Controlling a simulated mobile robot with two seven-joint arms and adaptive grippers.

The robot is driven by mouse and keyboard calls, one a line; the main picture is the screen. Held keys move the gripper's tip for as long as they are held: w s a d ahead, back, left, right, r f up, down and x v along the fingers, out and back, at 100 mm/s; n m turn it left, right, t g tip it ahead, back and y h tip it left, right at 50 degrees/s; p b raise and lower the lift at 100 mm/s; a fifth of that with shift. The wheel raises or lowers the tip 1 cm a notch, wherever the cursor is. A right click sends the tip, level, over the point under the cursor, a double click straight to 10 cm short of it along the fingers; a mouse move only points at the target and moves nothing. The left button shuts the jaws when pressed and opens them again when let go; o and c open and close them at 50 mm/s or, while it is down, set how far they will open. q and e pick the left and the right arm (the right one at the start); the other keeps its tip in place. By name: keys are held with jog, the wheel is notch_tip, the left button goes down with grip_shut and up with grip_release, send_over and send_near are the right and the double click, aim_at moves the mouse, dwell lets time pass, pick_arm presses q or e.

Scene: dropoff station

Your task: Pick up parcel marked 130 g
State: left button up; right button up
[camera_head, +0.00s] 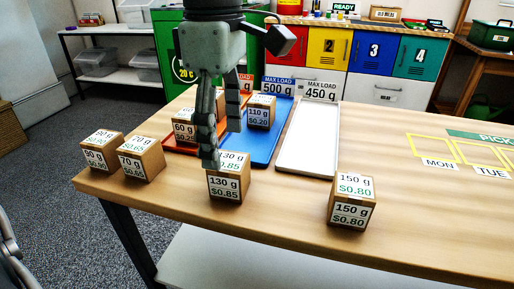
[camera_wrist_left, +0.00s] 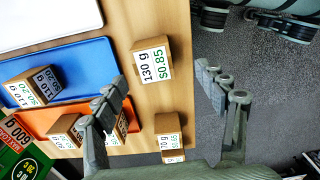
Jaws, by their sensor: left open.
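The parcel marked 130 g (camera_head: 229,187), a brown box with white labels priced $0.85, stands upright near the table's front edge in the head view. My left gripper (camera_head: 212,150) points down at it, open and empty; a finger hides the top label's left part. In the left wrist view the fingers of my left gripper (camera_wrist_left: 166,86) are spread wide. The 130 g parcel (camera_wrist_left: 140,44) shows beyond the gap between them, its label clear. I cannot tell the exact height left between fingertips and parcel. My right gripper is not in view.
Parcels marked 90 g (camera_head: 101,153) and 70 g (camera_head: 141,161) stand left, the 150 g parcel (camera_head: 352,201) right. The orange tray (camera_head: 180,149) holds a 60 g parcel; the blue tray (camera_head: 256,146) holds a 110 g parcel (camera_head: 261,113). The white tray (camera_head: 307,140) is empty.

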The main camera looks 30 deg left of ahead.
aim_at(229, 161)
pick_arm(q)
jog(key=shift+w, duration=0.3)
notch_tip(229, 161, down, 8)
jog(key=shift+w+a+r, duration=0.1)
jog(key=shift+w+r, duration=0.05)
jog(key=shift+r, duration=0.05)
jog(key=shift+c, duration=0.3)
jog(key=c, duration=1.3)
jog(key=shift+r, duration=0.15)
